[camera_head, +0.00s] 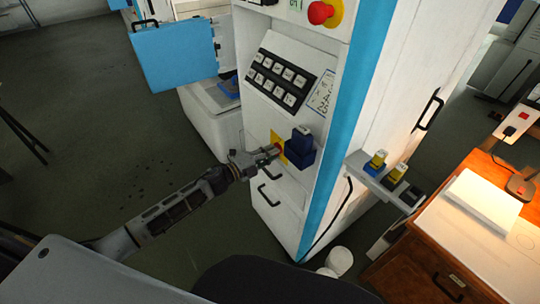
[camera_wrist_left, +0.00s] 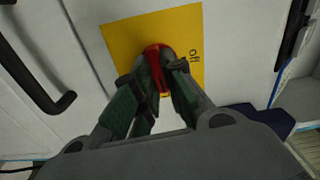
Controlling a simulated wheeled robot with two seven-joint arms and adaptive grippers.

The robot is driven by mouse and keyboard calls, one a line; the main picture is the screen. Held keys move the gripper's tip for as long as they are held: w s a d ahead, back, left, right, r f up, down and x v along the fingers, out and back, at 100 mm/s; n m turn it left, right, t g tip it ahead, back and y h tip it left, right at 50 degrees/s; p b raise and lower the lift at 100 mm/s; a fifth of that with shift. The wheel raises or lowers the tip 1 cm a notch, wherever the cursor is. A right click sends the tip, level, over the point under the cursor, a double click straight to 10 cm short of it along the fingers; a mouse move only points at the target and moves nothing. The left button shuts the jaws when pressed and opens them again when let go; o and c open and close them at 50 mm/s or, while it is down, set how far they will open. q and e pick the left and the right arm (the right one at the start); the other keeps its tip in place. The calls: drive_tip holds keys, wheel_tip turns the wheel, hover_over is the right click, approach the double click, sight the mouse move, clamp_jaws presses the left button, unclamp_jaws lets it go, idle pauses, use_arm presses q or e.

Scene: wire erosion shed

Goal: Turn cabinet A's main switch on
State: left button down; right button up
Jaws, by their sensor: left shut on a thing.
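The main switch is a red rotary handle (camera_wrist_left: 155,51) on a yellow plate (camera_wrist_left: 122,37) on the white cabinet front. The word "Off" is printed on the plate to the right of the handle in the left wrist view. My left gripper (camera_wrist_left: 163,68) is shut on the red handle, one finger on each side, hiding its lower part. In the head view my left gripper (camera_head: 268,153) reaches in from the left to the yellow plate (camera_head: 276,139). Any "On" mark is not visible. My right gripper is not in view.
A dark blue block (camera_head: 299,148) sits just right of the switch. A keypad (camera_head: 281,78) and a red emergency button (camera_head: 320,12) are above. A black handle (camera_head: 268,195) is below. A small shelf (camera_head: 370,178) and a wooden desk (camera_head: 424,252) stand right.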

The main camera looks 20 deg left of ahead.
use_arm(q)
drive_tip(key=shift+f+m, duration=0.1)
drive_tip(key=shift+m, duration=0.5)
drive_tip(key=c, duration=1.5)
unclamp_jaws()
drive_tip(key=shift+v, duration=6)
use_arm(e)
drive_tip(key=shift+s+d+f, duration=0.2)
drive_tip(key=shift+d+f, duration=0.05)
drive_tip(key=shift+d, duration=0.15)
use_arm(q)
drive_tip(key=shift+n, duration=0.3)
